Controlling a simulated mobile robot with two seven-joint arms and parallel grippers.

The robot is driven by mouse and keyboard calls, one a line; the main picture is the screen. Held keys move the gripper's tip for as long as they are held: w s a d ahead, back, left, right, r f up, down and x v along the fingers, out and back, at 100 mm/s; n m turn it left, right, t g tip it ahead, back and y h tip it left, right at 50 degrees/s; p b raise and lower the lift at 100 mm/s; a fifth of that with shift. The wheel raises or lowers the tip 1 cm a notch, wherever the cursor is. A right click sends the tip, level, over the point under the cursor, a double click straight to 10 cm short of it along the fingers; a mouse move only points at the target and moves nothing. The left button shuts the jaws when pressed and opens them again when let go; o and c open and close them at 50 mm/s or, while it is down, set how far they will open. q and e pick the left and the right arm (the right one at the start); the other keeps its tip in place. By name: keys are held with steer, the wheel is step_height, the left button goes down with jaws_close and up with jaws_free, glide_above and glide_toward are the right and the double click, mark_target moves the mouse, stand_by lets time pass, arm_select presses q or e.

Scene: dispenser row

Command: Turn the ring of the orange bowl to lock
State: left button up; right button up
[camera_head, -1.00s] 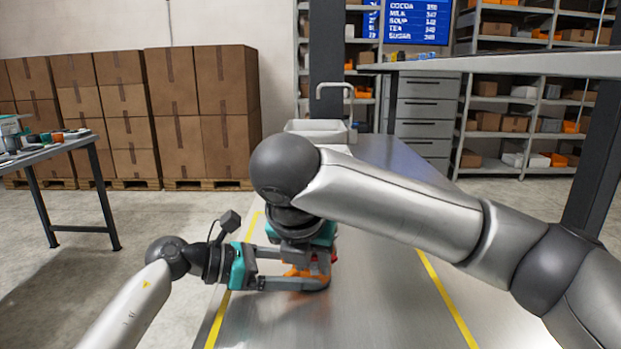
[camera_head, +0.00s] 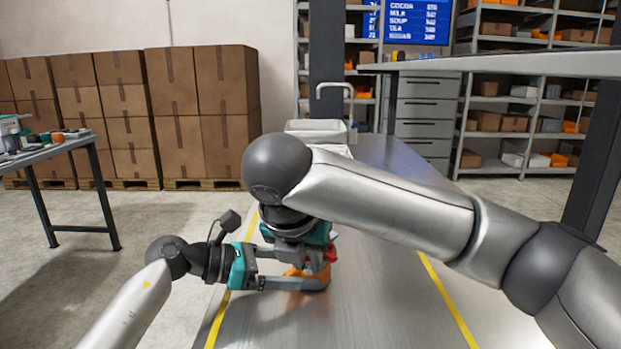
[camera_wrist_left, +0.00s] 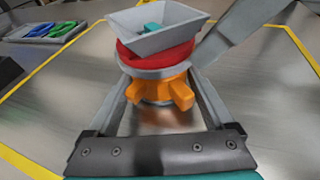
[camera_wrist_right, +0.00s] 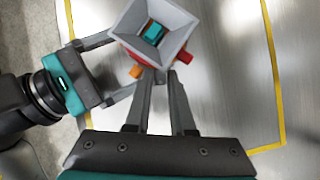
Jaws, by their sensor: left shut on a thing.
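The orange bowl (camera_wrist_left: 160,90), with stubby lobes, stands upright on the metal bench. It also shows low in the head view (camera_head: 312,281). The red ring (camera_wrist_left: 155,57) sits on top of it, under a grey square hopper (camera_wrist_left: 160,38) holding a teal piece (camera_wrist_left: 152,27). My left gripper (camera_wrist_left: 155,85) is shut on the orange bowl, a finger on each side. My right gripper (camera_wrist_right: 161,78) is above, its fingers a narrow gap apart at the ring and hopper edge. Whether they touch the ring is hidden. A red part (camera_head: 331,253) shows beside it in the head view.
The metal bench (camera_head: 370,300) has yellow edge lines and is clear to the right. A white bin (camera_head: 318,130) stands at its far end. A side table (camera_head: 50,150) is at left, before stacked cartons (camera_head: 190,100). Shelves (camera_head: 500,100) stand behind.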

mark_target(288, 275)
arm_select(q)
steer(key=shift+s+d+g, duration=0.3)
steer(key=shift+s+d, duration=0.1)
steer(key=shift+d, duration=0.05)
arm_select(e)
steer(key=shift+a+f, duration=0.25)
steer(key=shift+f, duration=0.35)
steer(key=shift+a, duration=0.2)
arm_select(q)
steer(key=shift+w, duration=0.1)
arm_select(e)
steer(key=shift+w+a+f, duration=0.1)
arm_select(q)
steer(key=shift+w+a+f, duration=0.1)
steer(key=shift+w+f, duration=0.05)
arm_select(e)
steer(key=shift+w+a, duration=0.1)
steer(key=shift+w, duration=0.1)
arm_select(q)
steer(key=shift+a, duration=0.1)
arm_select(e)
steer(key=shift+a, duration=0.1)
arm_select(q)
steer(key=shift+w+a+f, duration=0.1)
arm_select(e)
steer(key=shift+w+a+r, duration=0.1)
steer(key=shift+a+r, duration=0.05)
steer(key=shift+r, duration=0.15)
